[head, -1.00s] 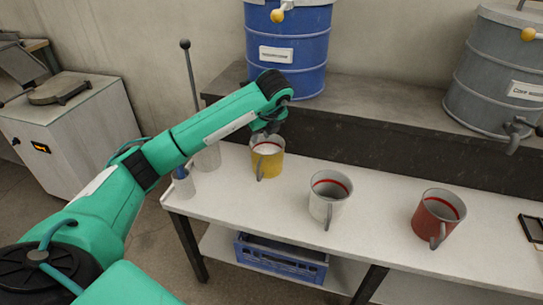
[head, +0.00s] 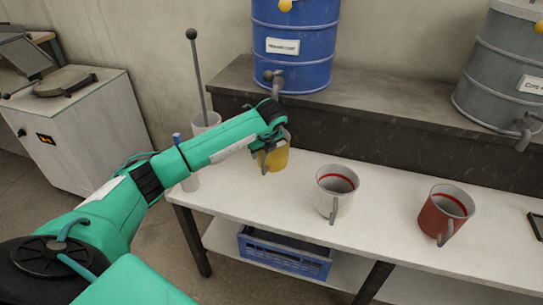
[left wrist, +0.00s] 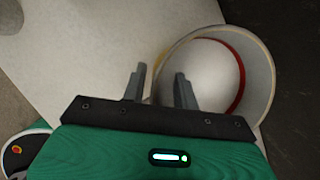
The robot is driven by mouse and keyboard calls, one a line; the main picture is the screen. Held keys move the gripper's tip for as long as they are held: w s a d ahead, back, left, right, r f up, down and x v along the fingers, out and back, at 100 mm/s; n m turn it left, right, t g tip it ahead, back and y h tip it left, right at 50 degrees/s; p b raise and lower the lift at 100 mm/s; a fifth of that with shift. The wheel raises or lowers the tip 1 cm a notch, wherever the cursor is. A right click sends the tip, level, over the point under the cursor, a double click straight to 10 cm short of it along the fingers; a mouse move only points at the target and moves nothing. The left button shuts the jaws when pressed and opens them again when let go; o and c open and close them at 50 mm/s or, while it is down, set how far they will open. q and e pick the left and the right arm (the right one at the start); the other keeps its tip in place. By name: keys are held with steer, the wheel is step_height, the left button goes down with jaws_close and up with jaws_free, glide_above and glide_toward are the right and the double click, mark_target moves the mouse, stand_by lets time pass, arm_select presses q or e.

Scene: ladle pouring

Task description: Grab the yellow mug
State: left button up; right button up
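The yellow mug (head: 276,160) stands upright at the left end of the white table (head: 385,240). My left gripper (head: 269,143) is low over it and hides its rim in the head view. In the left wrist view, the mug (left wrist: 258,75) shows a pale inside with a red band. The fingers of my left gripper (left wrist: 159,80) are apart and straddle the near left wall, one inside the rim and one outside. Gaps show beside the wall, so the fingers do not look closed on it. My right gripper is in neither view.
A white mug (head: 336,193) and a red mug (head: 445,214) stand to the right. A blue barrel (head: 291,62) and a grey barrel (head: 492,85) sit on a ledge behind. A beaker (head: 203,122) with a rod stands left. A blue crate (head: 285,258) is below.

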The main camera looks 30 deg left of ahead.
arm_select(q)
jaws_close()
stand_by(1.4)
